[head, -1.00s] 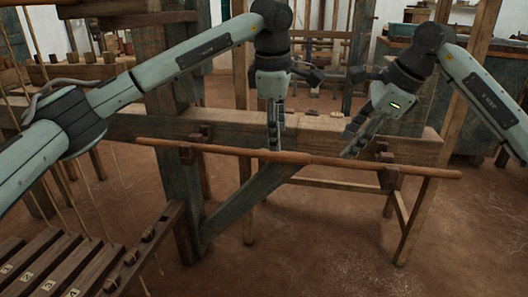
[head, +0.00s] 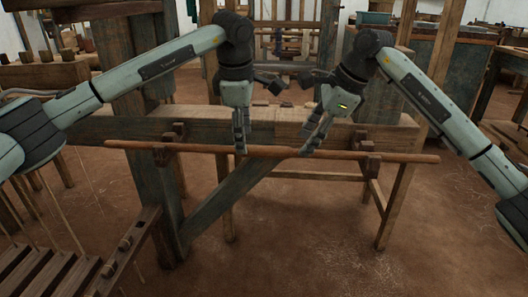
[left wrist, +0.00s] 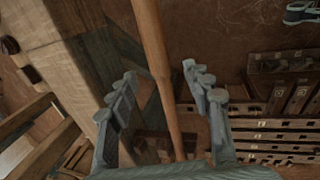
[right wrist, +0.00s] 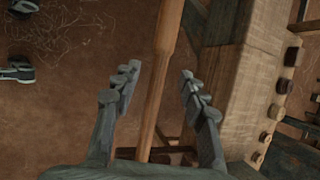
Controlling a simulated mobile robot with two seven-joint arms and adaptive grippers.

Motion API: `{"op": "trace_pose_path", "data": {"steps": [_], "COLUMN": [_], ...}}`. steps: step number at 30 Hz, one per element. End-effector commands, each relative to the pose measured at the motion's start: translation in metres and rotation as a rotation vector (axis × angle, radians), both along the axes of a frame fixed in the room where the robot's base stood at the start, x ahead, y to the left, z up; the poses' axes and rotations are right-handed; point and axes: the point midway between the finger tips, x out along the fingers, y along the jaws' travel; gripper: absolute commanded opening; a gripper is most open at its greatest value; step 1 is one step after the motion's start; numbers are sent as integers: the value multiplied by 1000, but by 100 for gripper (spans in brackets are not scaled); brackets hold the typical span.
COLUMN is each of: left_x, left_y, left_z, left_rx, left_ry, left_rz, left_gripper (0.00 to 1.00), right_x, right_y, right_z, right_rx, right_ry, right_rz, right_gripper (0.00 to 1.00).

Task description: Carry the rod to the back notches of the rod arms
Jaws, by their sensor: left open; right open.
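The long brown rod (head: 275,152) lies across the two dark wooden rod arms, the left one (head: 180,131) and the right one (head: 368,146), in front of a heavy beam. I cannot tell which notches it sits in. My left gripper (head: 240,143) is open just left of the rod's middle. In the left wrist view the rod (left wrist: 152,40) passes between its spread fingers (left wrist: 160,76). My right gripper (head: 310,142) is open right of the middle. In the right wrist view the rod (right wrist: 162,60) passes between its fingers (right wrist: 160,74), which stand apart from it.
The pale horizontal beam (head: 285,120) runs just behind the rod. A dark upright post (head: 155,180) and a diagonal brace (head: 225,200) stand below and left. Dark treadles (head: 40,275) lie at the lower left. The floor (head: 310,235) in front is mostly clear.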

Motion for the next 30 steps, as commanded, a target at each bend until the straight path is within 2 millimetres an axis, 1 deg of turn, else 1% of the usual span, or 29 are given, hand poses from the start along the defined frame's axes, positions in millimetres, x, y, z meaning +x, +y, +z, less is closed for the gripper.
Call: {"op": "trace_pose_path", "data": {"steps": [1, 3, 7, 12, 19, 20, 27, 30], "left_x": [1, 4, 8, 10, 10, 10, 10, 10], "left_y": [0, 0, 0, 0, 0, 0, 0, 0], "left_z": [-9, -18, -30, -37, -37, -37, -37, -37], "left_rx": [1, 0, 0, 0, 0, 0, 0, 0], "left_ry": [3, 1, 1, -1, -1, -1, -1, -1], "left_rz": [0, 1, 1, 0, 0, 0, 0, 0], "left_gripper": [50, 50, 50, 50, 50, 47, 18, 5], "right_x": [1, 4, 7, 9, 9, 9, 9, 9], "right_y": [4, 8, 12, 15, 15, 15, 15, 15], "right_z": [-8, -16, -28, -34, -34, -34, -34, -34], "right_rx": [1, 2, 1, 1, 0, 0, 0, 0], "right_ry": [3, 1, 2, -1, -1, -1, -1, -1], "right_rz": [1, 2, 1, 1, 1, 1, 1, 1], "right_gripper": [42, 42, 42, 42, 42, 40, 10, 0]}}
